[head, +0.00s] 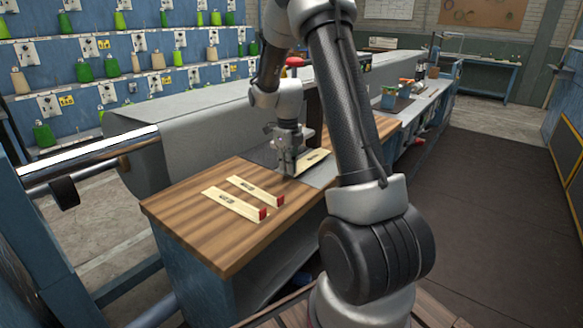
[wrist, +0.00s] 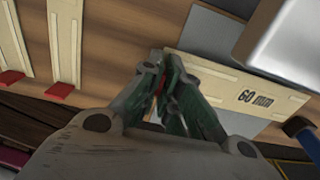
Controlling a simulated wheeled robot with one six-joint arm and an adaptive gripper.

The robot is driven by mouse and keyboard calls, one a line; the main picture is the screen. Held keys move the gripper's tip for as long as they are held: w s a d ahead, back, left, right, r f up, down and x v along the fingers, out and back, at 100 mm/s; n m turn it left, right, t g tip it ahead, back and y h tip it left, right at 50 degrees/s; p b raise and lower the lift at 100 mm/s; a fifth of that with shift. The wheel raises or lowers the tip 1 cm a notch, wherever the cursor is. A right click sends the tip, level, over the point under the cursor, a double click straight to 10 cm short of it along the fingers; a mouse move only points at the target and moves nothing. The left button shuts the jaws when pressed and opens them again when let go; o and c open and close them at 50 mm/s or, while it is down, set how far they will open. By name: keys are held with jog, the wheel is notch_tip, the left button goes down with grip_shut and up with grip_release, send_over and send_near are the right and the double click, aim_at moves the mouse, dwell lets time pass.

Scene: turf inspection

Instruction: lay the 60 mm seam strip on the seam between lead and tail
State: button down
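The 60 mm seam strip (wrist: 257,98) is pale, with its black label readable in the wrist view. In the head view the strip (head: 315,158) lies across the grey sheet at the far end of the wooden top. Grey sheet shows on both sides of it, one piece (wrist: 208,38) above and one (wrist: 238,124) below in the wrist view; the strip covers the line between them. My gripper (wrist: 163,84) has its fingers closed around the strip's red end tab, a sliver of which shows. It also shows in the head view (head: 287,172). I cannot tell whether the strip touches the sheet.
Two other pale strips with red end tabs (head: 255,190) (head: 233,205) lie on the wooden top (head: 180,217). A shiny metal block (wrist: 288,45) and a blue part (wrist: 302,132) are close to the strip's far end. A grey fabric roll (head: 190,130) runs behind the top.

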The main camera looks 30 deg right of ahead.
jog(key=w+a, duration=0.1)
jog(key=w, duration=0.1)
jog(key=w+a, duration=0.1)
jog(key=w, duration=0.2)
jog(key=w+a, duration=0.1)
jog(key=w, duration=0.1)
jog(key=shift+w, duration=0.2)
jog(key=shift+f, duration=0.8)
jog(key=c, duration=1.6)
grip_release()
jog(key=shift+o, duration=0.2)
notch_tip(320, 180, up, 12)
jog(key=shift+a, duration=0.2)
